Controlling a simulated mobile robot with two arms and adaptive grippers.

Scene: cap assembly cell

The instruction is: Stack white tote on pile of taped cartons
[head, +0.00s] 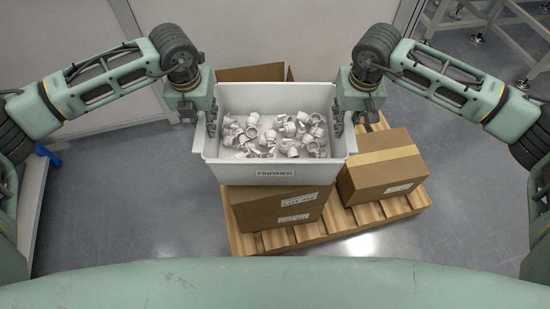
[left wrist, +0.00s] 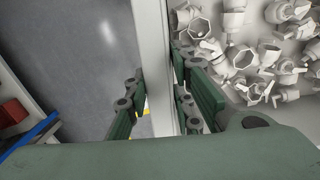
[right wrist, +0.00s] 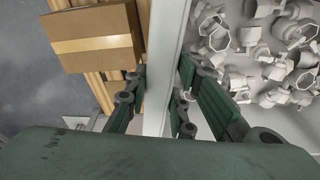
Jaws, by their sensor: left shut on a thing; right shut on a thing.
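The white tote (head: 275,172) is labelled FINISHED and holds many white fittings (head: 270,136). It appears above the cartons on the pallet; whether it touches them cannot be told. My left gripper (head: 208,122) is shut on its left wall, which passes between the fingers in the left wrist view (left wrist: 158,100). My right gripper (head: 341,120) is shut on its right wall, seen between the fingers in the right wrist view (right wrist: 160,105). A brown carton (head: 275,212) shows below the tote's front, a taped carton (head: 383,168) to its right, and another carton (head: 250,74) behind it.
The wooden pallet (head: 330,222) carries the cartons, with bare slats at its front. Grey floor (head: 130,215) is open to the left. A metal frame (head: 490,25) stands at the back right, and a wall (head: 60,60) at the back left.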

